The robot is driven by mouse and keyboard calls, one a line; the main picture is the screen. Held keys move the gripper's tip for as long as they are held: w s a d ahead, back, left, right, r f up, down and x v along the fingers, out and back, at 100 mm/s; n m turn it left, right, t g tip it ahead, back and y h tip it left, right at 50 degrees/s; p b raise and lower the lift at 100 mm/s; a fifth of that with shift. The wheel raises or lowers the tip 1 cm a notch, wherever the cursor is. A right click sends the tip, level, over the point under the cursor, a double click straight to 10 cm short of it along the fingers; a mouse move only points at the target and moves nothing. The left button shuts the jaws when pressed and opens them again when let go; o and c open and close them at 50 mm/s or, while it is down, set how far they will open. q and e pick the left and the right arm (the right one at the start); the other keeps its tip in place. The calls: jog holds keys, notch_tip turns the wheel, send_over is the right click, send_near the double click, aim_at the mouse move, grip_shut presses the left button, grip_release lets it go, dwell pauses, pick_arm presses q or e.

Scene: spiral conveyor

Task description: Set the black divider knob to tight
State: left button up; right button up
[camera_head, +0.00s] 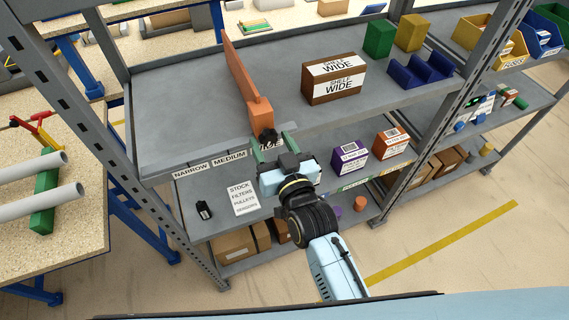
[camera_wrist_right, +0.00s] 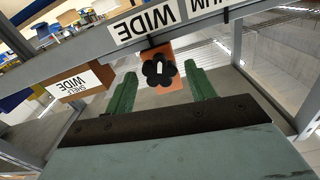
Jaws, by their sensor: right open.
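The black divider knob (camera_head: 268,136) sits on the front end of the orange divider (camera_head: 240,80), which stands upright on the upper shelf. In the right wrist view the lobed knob (camera_wrist_right: 159,70) shows a pale slot at its centre, on the orange end face (camera_wrist_right: 177,82). My right gripper (camera_head: 272,147) is open, with its green fingers pointing at the knob. In the right wrist view the fingers (camera_wrist_right: 163,80) are spread left and right of the knob, with visible gaps and no grip. I see no tight mark on the knob. My left gripper is not in view.
Shelf-edge labels read NARROW (camera_head: 191,171), MEDIUM (camera_head: 229,156) and WIDE, partly hidden by my gripper. A brown SHELF WIDE box (camera_head: 334,80) stands right of the divider. Purple (camera_head: 350,156) and orange (camera_head: 391,143) boxes stand on the lower shelf beside my right gripper.

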jog(key=b+v, duration=0.2)
jog(key=v, duration=1)
jog(key=shift+s, duration=0.25)
